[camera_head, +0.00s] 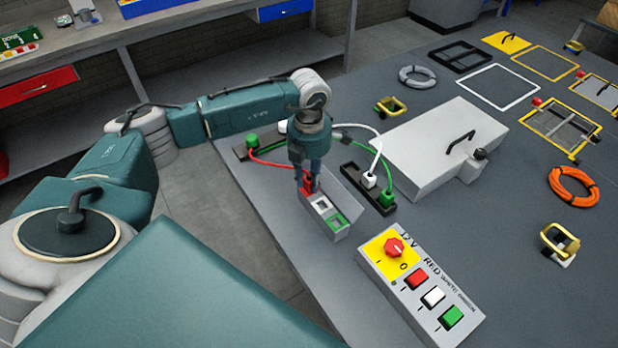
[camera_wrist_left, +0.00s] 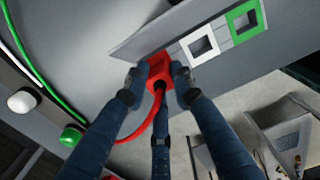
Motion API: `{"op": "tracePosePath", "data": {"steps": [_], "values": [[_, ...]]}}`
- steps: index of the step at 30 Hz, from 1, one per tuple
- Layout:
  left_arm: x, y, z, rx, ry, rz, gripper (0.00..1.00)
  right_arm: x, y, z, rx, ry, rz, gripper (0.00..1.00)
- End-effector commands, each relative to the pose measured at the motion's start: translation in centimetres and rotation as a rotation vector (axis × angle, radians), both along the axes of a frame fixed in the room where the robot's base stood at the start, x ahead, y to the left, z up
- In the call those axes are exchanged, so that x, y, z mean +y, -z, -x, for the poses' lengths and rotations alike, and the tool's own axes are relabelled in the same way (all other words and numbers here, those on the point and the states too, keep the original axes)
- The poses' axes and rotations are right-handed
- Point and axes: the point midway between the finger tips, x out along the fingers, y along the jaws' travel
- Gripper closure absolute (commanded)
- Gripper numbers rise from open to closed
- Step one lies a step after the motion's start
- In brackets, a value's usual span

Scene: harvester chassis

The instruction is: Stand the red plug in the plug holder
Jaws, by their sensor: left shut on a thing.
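My left gripper (camera_head: 309,186) is shut on the red plug (camera_head: 304,190), at the far left end of the grey plug holder (camera_head: 342,235). In the left wrist view the plug (camera_wrist_left: 160,66) sits between the blue fingers of the gripper (camera_wrist_left: 160,82), with its red cable trailing from it. The plug lines up with the holder's white-framed and green-framed openings (camera_wrist_left: 200,45). The holder's red place is hidden behind plug and fingers, and I cannot tell how deep the plug sits. My right gripper is not in view.
A black strip (camera_head: 352,177) with a white plug (camera_head: 368,180) and a green plug (camera_head: 387,197) lies right of the holder. A switch box (camera_head: 420,285) stands in front. A large grey box (camera_head: 437,145) stands behind right. Cables run close around the gripper.

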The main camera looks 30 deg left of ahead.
Motion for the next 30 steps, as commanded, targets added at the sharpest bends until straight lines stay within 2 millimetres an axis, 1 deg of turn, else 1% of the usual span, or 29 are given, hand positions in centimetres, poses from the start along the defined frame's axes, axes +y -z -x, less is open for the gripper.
{"op": "tracePosePath", "data": {"steps": [1, 5, 27, 30], "values": [[0.0, -0.4, 0.0, -0.001, 0.0, 0.0, 1.0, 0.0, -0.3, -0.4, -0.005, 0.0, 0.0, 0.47], [0.0, -1.1, 0.0, -0.002, 0.0, 0.001, 1.0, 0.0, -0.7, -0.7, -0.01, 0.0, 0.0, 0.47], [0.0, -4.8, 0.0, -0.001, -0.001, -0.001, 1.0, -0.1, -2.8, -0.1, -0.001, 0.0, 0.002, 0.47], [0.0, -5.0, 0.0, -0.001, -0.001, 0.0, 1.0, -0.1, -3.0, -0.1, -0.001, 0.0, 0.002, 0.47]]}}
